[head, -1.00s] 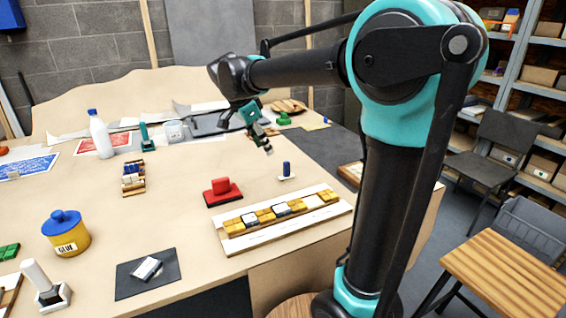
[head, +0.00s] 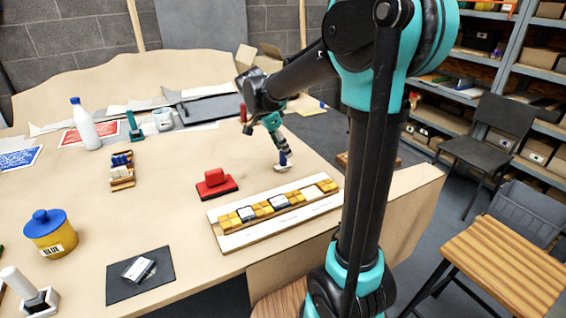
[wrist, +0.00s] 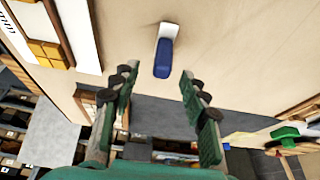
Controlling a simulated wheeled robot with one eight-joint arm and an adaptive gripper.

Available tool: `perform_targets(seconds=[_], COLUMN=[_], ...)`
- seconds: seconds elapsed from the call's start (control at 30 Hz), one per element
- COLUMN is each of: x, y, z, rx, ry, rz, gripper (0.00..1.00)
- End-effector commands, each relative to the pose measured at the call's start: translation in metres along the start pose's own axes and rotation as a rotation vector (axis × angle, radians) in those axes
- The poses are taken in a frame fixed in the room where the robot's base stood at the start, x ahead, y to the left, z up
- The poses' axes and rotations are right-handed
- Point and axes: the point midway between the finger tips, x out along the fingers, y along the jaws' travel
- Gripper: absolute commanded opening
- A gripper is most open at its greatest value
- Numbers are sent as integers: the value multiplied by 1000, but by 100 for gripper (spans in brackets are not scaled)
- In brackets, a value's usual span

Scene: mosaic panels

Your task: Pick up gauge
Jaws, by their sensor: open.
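A small upright blue piece on a white base, which I take to be the gauge (head: 283,160), stands on the tan table right of the red block. In the wrist view the blue gauge (wrist: 164,58) lies ahead, between the lines of the two fingers, with its white foot at the far end. My gripper (head: 284,146) is just above and beside it in the head view, partly overlapping it. In the wrist view my gripper (wrist: 160,77) has its green and dark fingers spread wide, with nothing held. I cannot tell whether a finger touches the gauge.
A mosaic panel (head: 232,241) with yellow tiles lies close in front. A red block (head: 215,179) on a dark base stands to the left. A glue pot (head: 50,234), white bottle (head: 84,126) and dark mat (head: 163,283) are farther left. Bare table surrounds the gauge.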

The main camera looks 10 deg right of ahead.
Motion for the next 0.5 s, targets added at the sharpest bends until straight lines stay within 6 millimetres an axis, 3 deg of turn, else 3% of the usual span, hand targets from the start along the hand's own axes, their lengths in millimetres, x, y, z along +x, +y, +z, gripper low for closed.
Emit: perform_targets(seconds=[0.23, 0.5], x=[16, 53], y=[-1, -2], z=[1, 3], rx=[-1, 1], ry=[0, 0], rz=[0, 0], gripper=[45, 45])
